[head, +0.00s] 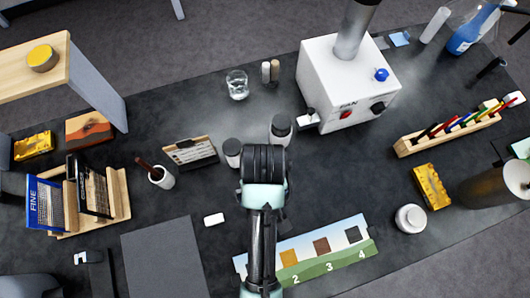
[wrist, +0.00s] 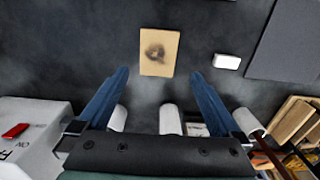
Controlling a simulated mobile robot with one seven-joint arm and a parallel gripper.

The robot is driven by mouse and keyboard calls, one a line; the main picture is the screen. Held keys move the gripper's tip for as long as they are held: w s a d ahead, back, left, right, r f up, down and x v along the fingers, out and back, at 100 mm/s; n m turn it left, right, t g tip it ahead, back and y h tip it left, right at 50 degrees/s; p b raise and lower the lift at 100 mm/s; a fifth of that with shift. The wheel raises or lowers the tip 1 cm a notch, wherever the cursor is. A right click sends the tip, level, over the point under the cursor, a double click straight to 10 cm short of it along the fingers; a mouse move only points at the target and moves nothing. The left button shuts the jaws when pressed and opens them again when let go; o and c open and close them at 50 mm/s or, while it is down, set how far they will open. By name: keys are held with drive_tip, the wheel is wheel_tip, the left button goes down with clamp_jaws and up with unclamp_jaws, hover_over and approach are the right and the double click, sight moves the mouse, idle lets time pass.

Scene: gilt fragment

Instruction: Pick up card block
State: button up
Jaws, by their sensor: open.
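A wooden block with a pale printed card (head: 190,152) stands upright on the dark bench, left of centre in the head view; I take it to be the card block. In the wrist view a sliver of a pale thing (wrist: 197,130), perhaps that block, shows behind my right finger. My gripper (wrist: 160,75) is open and empty, pointing down over the bench. A flat tan piece with a dark smudge (wrist: 157,52) lies beyond the fingertips, apart from them. My arm hides that piece and the fingertips in the head view.
Two dark-lidded jars (head: 281,128) (head: 232,152) stand close to my gripper. A brush cup (head: 161,177) is beside the card block. The white fan box (head: 345,85) stands at the back. A white eraser (head: 214,219) and numbered strip (head: 325,249) lie in front.

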wheel_tip(320, 180, down, 4)
drive_tip(key=shift+s+f, duration=0.1)
drive_tip(key=shift+f, duration=0.05)
drive_tip(key=shift+w+f+p, duration=0.25)
drive_tip(key=shift+f+p, duration=0.05)
drive_tip(key=shift+f, duration=1.15)
drive_tip(key=shift+w+f+p, duration=0.2)
drive_tip(key=shift+f+p, duration=0.05)
drive_tip(key=shift+f, duration=1.2)
drive_tip(key=shift+c, duration=0.2)
drive_tip(key=c, duration=1.1)
